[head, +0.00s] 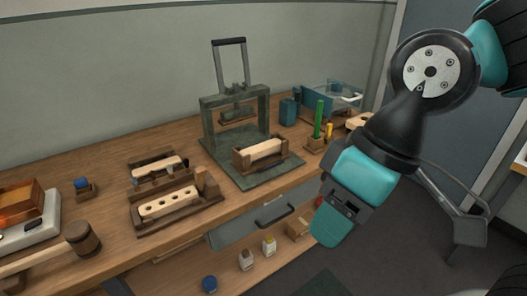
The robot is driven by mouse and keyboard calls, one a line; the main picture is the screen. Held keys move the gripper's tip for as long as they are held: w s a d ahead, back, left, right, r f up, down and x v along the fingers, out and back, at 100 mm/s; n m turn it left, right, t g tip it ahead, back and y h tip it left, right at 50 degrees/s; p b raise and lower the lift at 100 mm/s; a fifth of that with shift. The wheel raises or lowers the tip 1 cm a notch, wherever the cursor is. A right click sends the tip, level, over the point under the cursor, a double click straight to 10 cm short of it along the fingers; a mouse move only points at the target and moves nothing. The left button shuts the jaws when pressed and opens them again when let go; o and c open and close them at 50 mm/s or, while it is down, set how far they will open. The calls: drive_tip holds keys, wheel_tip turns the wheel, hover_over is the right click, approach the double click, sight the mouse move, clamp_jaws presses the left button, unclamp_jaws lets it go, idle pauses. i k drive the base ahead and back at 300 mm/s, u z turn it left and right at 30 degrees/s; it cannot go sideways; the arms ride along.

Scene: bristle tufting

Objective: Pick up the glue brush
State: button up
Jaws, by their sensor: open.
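No thing in the head view can be surely told as the glue brush. The nearest likeness is a green upright stick (319,117) standing in a small wooden holder (315,145) at the right of the bench, with a shorter yellow stick (329,131) beside it. Bristles, if any, are not visible. My gripper (327,224) is open and points down in front of the bench's right front edge. It is apart from the sticks, and nothing shows between its fingers.
A dark press frame (207,118) stands mid-bench with a wooden block (261,149) on its base. Wooden fixtures (177,207), a mallet (84,238) and a pale unit with an orange glow (38,228) are left. A clear bin (338,95) stands behind.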

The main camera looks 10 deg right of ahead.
sight(81, 186)
drive_tip(key=k, duration=0.45)
drive_tip(key=u, duration=0.8)
drive_tip(key=i, duration=0.25)
drive_tip(key=u, duration=0.7)
drive_tip(key=i, duration=1.7)
drive_tip(key=z, duration=0.4)
